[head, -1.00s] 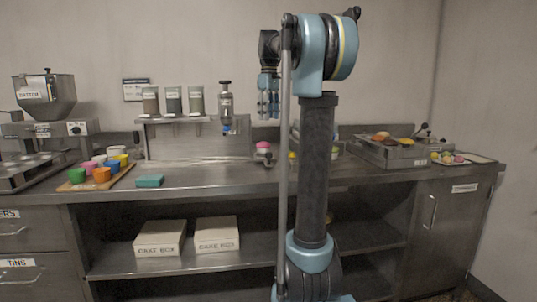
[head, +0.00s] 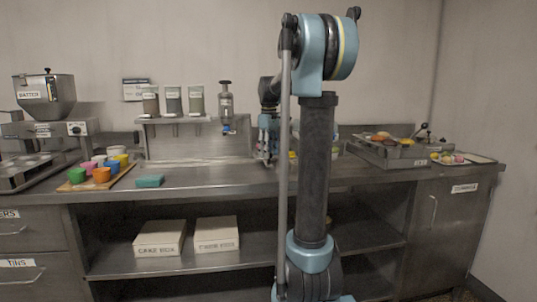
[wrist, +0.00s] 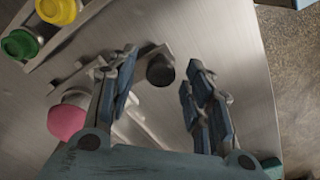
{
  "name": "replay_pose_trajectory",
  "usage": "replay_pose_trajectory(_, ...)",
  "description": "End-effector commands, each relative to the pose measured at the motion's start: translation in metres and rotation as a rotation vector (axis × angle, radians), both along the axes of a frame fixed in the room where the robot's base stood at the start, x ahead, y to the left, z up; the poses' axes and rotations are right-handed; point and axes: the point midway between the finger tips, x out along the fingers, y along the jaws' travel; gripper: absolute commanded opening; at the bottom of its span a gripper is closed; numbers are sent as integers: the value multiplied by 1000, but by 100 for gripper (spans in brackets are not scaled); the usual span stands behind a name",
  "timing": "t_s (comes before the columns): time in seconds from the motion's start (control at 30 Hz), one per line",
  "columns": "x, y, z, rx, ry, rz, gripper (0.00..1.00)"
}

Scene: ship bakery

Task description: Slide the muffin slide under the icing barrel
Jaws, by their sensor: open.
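In the wrist view my gripper (wrist: 158,82) is open, its two fingers on either side of a round black knob (wrist: 160,70). I cannot tell whether they touch it. The knob seems to belong to the muffin slide, with light metal rails (wrist: 128,125) below it. A pink-topped muffin (wrist: 67,118) is left of the left finger, partly covered. In the head view my gripper (head: 267,152) hangs low over the counter and hides the slide. The icing barrel (head: 226,105), metal with a black top and blue nozzle, is on the shelf stand to the left.
Yellow (wrist: 57,10) and green (wrist: 20,44) round items are at the wrist view's upper left. Left on the counter are a board of coloured cups (head: 103,172) and a teal sponge (head: 149,181). A metal tray unit (head: 388,153) is at the right.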

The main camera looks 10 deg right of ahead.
Motion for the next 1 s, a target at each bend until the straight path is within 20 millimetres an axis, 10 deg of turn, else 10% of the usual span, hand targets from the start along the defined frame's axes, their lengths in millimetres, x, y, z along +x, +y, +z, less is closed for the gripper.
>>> replay_pose_trajectory(0.4,0,0,-6,0,0,0,44)
replay_pose_trajectory(0.6,0,0,-6,0,0,0,0)
replay_pose_trajectory(1.0,0,-4,-6,-1,-1,-23,0)
